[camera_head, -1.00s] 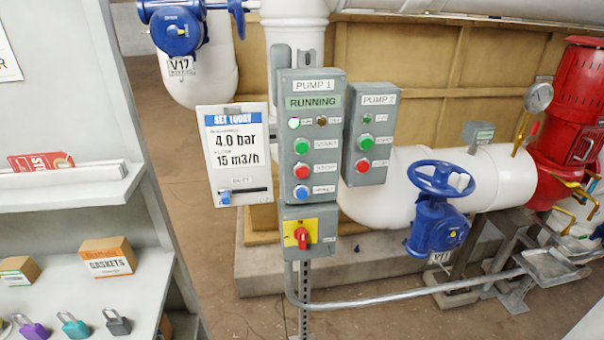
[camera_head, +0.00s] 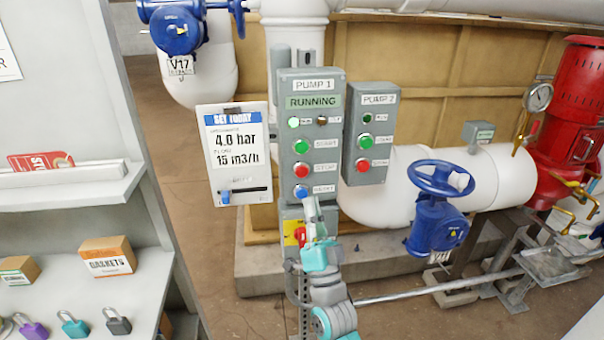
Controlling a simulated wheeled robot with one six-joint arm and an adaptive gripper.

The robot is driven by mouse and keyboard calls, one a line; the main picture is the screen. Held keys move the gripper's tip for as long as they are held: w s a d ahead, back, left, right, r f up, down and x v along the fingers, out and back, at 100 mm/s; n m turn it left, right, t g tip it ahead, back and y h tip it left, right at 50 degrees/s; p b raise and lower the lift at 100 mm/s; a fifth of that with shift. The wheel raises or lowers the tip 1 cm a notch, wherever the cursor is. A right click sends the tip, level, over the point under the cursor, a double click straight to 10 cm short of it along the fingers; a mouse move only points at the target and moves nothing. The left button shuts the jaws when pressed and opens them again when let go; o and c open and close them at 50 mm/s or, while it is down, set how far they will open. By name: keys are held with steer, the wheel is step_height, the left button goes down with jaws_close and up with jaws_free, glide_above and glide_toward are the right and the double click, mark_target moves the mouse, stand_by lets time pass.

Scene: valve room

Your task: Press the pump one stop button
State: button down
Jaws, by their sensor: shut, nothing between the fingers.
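The pump 1 panel (camera_head: 312,105) is a grey box labelled PUMP 1 and RUNNING. Its green lamp (camera_head: 293,122) at the upper left is lit. The red stop button (camera_head: 302,170) sits between the green start button (camera_head: 301,146) above and the blue reset button (camera_head: 301,192) below. My gripper (camera_head: 309,201) is shut and empty. It points up in front of the panel's lower edge, just below and right of the blue button. The stop button is in full view, above the fingertips. I cannot tell if the fingertips touch the panel.
The pump 2 panel (camera_head: 371,130) with its own red button stands close on the right. A set-today board (camera_head: 235,155) hangs on the left. My gripper partly covers the yellow-backed red switch (camera_head: 300,236). A blue valve handwheel (camera_head: 440,180) is farther right.

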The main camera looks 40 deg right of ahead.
mark_target(302, 171)
steer(key=shift+d+r, duration=0.15)
steer(key=shift+r, duration=0.05)
steer(key=shift+w+d, duration=0.8)
steer(key=shift+w, duration=0.45)
steer(key=shift+w+d, duration=0.85)
steer(key=shift+w, duration=0.35)
steer(key=shift+w+d, duration=0.8)
steer(key=shift+w, duration=0.45)
steer(key=shift+w, duration=0.1)
steer(key=shift+w+d, duration=0.2)
steer(key=shift+w, duration=0.05)
steer(key=shift+w+d, duration=0.25)
steer(key=shift+w, duration=0.1)
steer(key=shift+s, duration=0.1)
steer(key=shift+s+a, duration=0.45)
steer(key=shift+s, duration=0.2)
